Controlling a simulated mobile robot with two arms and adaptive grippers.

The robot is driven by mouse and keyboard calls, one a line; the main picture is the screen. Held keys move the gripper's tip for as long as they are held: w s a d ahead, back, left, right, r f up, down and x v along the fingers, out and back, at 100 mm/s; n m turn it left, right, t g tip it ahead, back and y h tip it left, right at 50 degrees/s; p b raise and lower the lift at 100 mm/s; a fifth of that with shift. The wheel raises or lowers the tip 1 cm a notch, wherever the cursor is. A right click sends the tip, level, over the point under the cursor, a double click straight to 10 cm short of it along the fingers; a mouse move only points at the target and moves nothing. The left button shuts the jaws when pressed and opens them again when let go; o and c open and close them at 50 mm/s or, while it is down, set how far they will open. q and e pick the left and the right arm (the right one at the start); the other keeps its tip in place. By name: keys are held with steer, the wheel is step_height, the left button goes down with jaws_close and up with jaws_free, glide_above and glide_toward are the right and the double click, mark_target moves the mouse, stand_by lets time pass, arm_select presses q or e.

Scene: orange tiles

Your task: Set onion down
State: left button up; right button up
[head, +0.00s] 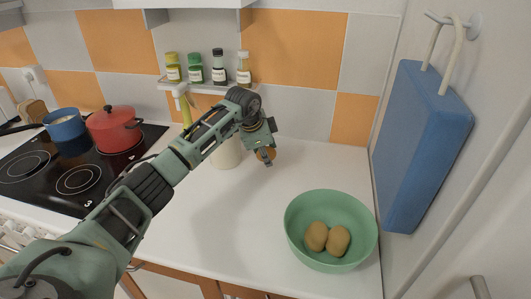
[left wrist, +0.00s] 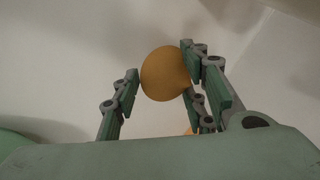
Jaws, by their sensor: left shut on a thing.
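My left gripper (head: 266,155) is shut on an onion (left wrist: 165,73), a round golden-brown thing held between the fingers in the left wrist view. In the head view only part of the onion (head: 265,154) shows below the gripper, and the rest is hidden by it. The gripper is over the white counter (head: 215,220), left of and behind the green bowl. I cannot tell whether the onion touches the counter. My right gripper is not in view.
A green bowl (head: 300,243) holds two brownish potato-like things (head: 338,240) at the right. A white container (head: 227,154) stands behind my arm. A red pot (head: 115,128) and blue pot (head: 65,126) are on the stove at left. A blue board (head: 425,140) hangs at right.

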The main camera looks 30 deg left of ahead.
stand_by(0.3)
arm_select(q)
steer(key=o, duration=1.3)
steer(key=v, duration=1.2)
